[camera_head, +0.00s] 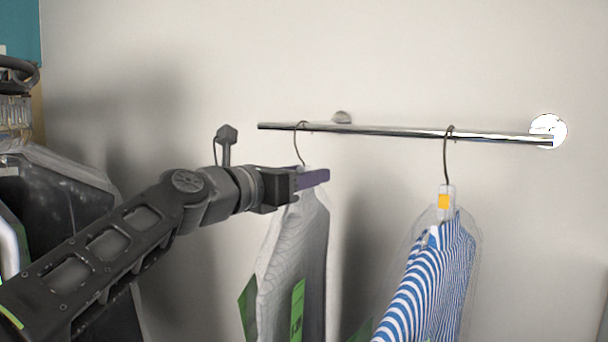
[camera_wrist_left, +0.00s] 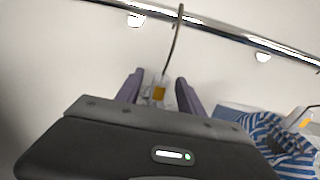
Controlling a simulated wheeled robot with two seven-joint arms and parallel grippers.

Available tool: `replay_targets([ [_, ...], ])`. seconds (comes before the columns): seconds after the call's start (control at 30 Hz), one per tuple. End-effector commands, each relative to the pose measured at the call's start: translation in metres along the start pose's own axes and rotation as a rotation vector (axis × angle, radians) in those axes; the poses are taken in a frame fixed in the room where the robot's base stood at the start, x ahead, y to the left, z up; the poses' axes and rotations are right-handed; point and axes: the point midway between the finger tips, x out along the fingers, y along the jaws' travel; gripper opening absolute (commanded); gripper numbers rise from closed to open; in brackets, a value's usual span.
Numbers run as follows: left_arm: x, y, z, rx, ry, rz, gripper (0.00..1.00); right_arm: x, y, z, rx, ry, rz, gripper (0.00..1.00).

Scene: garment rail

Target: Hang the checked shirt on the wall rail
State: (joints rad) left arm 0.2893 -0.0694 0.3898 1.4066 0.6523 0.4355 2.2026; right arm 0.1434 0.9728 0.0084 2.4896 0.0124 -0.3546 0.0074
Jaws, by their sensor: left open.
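The checked shirt (camera_head: 292,250), pale grey with faint lines and in a clear cover with green labels, hangs at the left part of the wall rail (camera_head: 385,131). Its thin hanger hook (camera_head: 298,146) reaches up to the rail and appears to sit over it. My left gripper (camera_head: 318,177) is at the hanger's neck, just below the rail. The gripper body hides the shirt there. My right gripper is out of view.
A blue-and-white striped shirt (camera_head: 428,285) in a clear cover hangs on the rail to the right, with a gap between the garments. Dark covered garments (camera_head: 60,190) are at the far left. The rail's left end is free.

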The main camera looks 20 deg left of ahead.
Motion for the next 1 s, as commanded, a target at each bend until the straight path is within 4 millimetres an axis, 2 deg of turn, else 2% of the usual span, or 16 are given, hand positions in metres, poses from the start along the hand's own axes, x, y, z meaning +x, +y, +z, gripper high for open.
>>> replay_targets([
  [0.17,-0.009,0.000,-0.001,0.002,-0.001,0.001,0.45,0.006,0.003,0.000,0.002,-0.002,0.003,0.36],
  [0.5,-0.064,0.000,-0.001,0.002,-0.004,0.003,0.45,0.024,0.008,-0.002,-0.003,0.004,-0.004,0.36],
  [0.6,-0.074,0.000,-0.001,0.001,-0.002,0.002,0.45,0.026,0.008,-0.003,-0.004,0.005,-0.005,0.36],
  [0.93,-0.079,0.000,0.001,0.000,-0.002,0.001,0.45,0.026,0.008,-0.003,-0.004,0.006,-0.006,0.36],
  [1.0,-0.079,0.000,0.001,0.000,-0.002,0.001,0.51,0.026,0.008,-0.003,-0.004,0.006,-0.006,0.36],
])
